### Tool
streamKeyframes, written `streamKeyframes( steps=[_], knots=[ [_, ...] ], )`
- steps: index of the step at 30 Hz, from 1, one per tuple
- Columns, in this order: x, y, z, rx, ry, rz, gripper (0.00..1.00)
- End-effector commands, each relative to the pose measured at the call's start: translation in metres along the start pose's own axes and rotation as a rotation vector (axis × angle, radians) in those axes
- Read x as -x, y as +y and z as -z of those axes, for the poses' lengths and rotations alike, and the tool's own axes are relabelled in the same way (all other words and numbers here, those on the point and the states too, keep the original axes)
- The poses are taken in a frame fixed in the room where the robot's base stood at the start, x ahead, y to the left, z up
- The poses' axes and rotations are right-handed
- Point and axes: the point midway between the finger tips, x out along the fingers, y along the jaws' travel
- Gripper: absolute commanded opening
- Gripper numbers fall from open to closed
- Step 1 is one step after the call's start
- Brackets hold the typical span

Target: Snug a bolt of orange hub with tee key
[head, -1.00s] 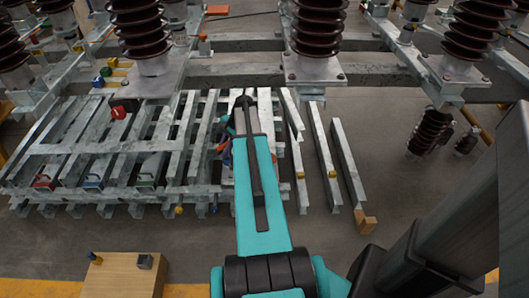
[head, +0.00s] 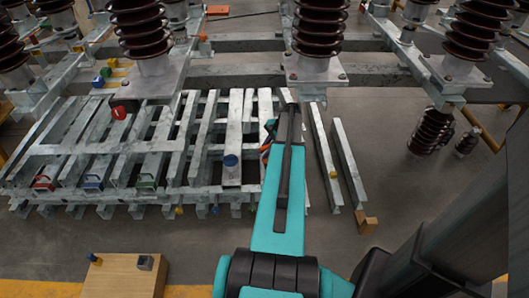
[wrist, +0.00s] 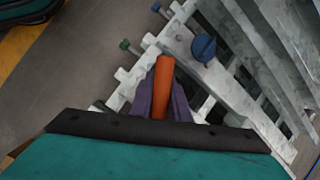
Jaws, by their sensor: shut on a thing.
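In the wrist view my gripper (wrist: 161,100) has its purple-grey fingers shut on an orange bar-like thing (wrist: 163,75). Its far end points toward the galvanized steel frame below. Whether it is the tee key cannot be told, as its lower part is hidden. In the head view my arm hides most of the gripper; only a bit of orange and blue shows beside the arm. No orange hub can be made out for certain. A blue round knob (wrist: 204,47) sits on a steel bar ahead and right of the gripper; it also shows in the head view (head: 231,160).
Red (head: 43,183), blue (head: 92,182) and green (head: 145,181) handled pieces sit along the rack's near left edge. A red knob (head: 119,112) lies farther back. Brown insulators (head: 318,28) stand behind. A wooden box (head: 125,277) is at front left.

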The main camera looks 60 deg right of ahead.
Motion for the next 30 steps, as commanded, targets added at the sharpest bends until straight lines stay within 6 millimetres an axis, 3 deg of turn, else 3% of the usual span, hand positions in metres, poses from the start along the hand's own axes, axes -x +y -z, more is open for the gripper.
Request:
streamKeyframes(
  steps=[11, 30],
  knots=[
    [-0.005, 0.0, 0.001, 0.001, 0.0, 0.0, 0.0],
    [-0.036, 0.007, 0.013, 0.003, 0.0, -0.001, 0.0]
  ],
)
